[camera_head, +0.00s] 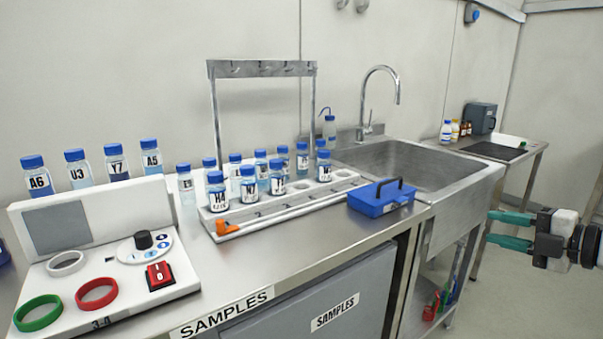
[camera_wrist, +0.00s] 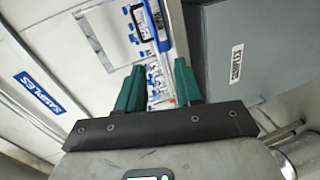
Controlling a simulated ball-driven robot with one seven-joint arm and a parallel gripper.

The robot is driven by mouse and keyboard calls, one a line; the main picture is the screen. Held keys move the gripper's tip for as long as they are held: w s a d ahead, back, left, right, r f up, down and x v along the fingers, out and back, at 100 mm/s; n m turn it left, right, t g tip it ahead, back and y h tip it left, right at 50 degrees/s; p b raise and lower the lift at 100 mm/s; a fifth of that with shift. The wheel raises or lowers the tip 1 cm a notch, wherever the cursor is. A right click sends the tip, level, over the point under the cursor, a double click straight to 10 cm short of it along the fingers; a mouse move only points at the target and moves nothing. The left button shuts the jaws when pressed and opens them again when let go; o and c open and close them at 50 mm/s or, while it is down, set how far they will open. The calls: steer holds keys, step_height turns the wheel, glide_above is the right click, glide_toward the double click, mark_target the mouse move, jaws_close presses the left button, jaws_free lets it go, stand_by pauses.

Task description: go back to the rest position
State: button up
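My gripper (camera_head: 489,227) is at the right of the head view, in front of the sink and beyond the right end of the sample bench. Its two teal fingers point left and stand apart with nothing between them. The wrist view also shows my gripper (camera_wrist: 159,72) open and empty, with the bench and its bottles farther off beyond the fingers. My gripper touches nothing that I can see.
The steel bench (camera_head: 285,262) carries a rack (camera_head: 270,213) of blue-capped bottles, a blue box (camera_head: 380,198) and a white control device (camera_head: 95,235). A steel sink (camera_head: 410,165) stands beside it. A side table (camera_head: 530,150) is behind my gripper. Floor shows at the lower right.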

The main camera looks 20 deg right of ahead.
steer(key=a+f+m+g, duration=0.2)
steer(key=a+f+m, duration=0.5)
steer(key=f, duration=0.5)
steer(key=s+a+f+m+g+h, duration=0.1)
steer(key=s+a+f+m+g, duration=0.25)
steer(key=s+a+f, duration=0.5)
steer(key=s+a+f+m+g+h, duration=0.1)
steer(key=s+a+f+m+g, duration=0.4)
steer(key=f, duration=0.6)
steer(key=s+a+f+m+g+h, duration=0.1)
steer(key=s+f+m+g+h, duration=0.15)
steer(key=s, duration=0.65)
steer(key=s+f+m+g+h, duration=0.1)
steer(key=s+f+m, duration=0.25)
steer(key=s, duration=0.55)
step_height(320, 180, up, 16)
steer(key=w+p, duration=0.1)
steer(key=p, duration=1.5)
steer(key=shift+a+p, duration=0.15)
steer(key=shift+p, duration=0.25)
